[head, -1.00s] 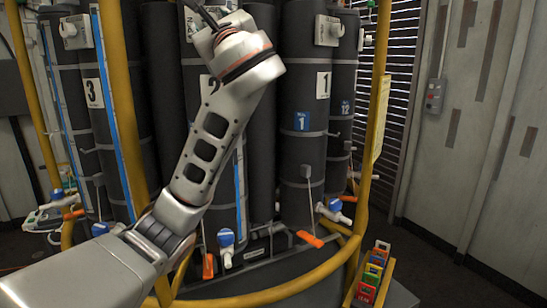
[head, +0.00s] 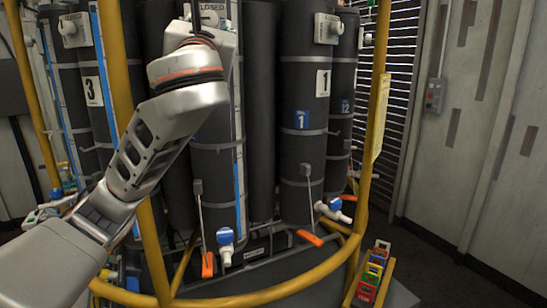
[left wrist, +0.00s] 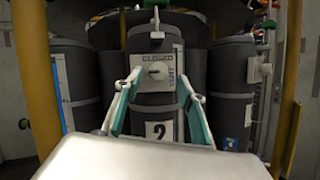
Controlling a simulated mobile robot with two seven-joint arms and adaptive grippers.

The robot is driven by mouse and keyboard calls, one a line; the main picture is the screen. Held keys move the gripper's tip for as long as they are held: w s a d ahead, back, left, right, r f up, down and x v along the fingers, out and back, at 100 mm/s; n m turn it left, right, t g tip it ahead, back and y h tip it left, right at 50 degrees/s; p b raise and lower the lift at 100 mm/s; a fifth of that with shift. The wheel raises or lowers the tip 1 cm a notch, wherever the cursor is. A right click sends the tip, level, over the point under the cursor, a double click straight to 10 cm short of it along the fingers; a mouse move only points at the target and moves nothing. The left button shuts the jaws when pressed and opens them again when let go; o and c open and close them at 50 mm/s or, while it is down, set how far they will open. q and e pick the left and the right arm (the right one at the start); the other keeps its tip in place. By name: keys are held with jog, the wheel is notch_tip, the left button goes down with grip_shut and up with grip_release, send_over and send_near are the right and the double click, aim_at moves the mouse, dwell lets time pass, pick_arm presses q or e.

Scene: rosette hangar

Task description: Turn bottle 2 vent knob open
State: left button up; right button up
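Bottle 2 (head: 215,175) is a dark cylinder behind my left arm. Its number label (left wrist: 159,131) shows in the left wrist view. The white vent knob (left wrist: 158,71) sits on a light plate (left wrist: 146,59) marked CLOSED at the top and VENT along the right. The plate also shows at the top of the head view (head: 212,6). My left gripper (left wrist: 160,80) is open, its teal-padded fingers on either side of the knob in the picture. I see no clear contact with the knob. In the head view the left gripper (head: 201,36) partly hides it. My right gripper is not in view.
Bottle 1 (head: 302,160) stands to the right and bottle 3 (head: 92,100) to the left, each with its own knob. A yellow rail (head: 290,288) and yellow posts (head: 372,130) surround the rack. Coloured tags (head: 372,272) stand at the lower right.

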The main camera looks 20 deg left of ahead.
pick_arm(q)
jog(key=w+d+f+n+h, duration=0.1)
jog(key=w+d+f+h, duration=0.2)
jog(key=f, duration=0.7)
jog(key=w+d+f+n+g+h+b, duration=0.1)
jog(key=w+d+f+n+h, duration=0.1)
jog(key=f, duration=0.9)
jog(key=w+d+f+n+g+h, duration=0.1)
jog(key=w+d+f+n+h, duration=0.1)
jog(key=f, duration=0.9)
jog(key=shift+w+d+h+b, duration=0.3)
jog(key=shift+w+d+h, duration=0.5)
jog(key=shift+w+d, duration=0.5)
jog(key=shift+w+a, duration=0.1)
jog(key=shift+a, duration=0.05)
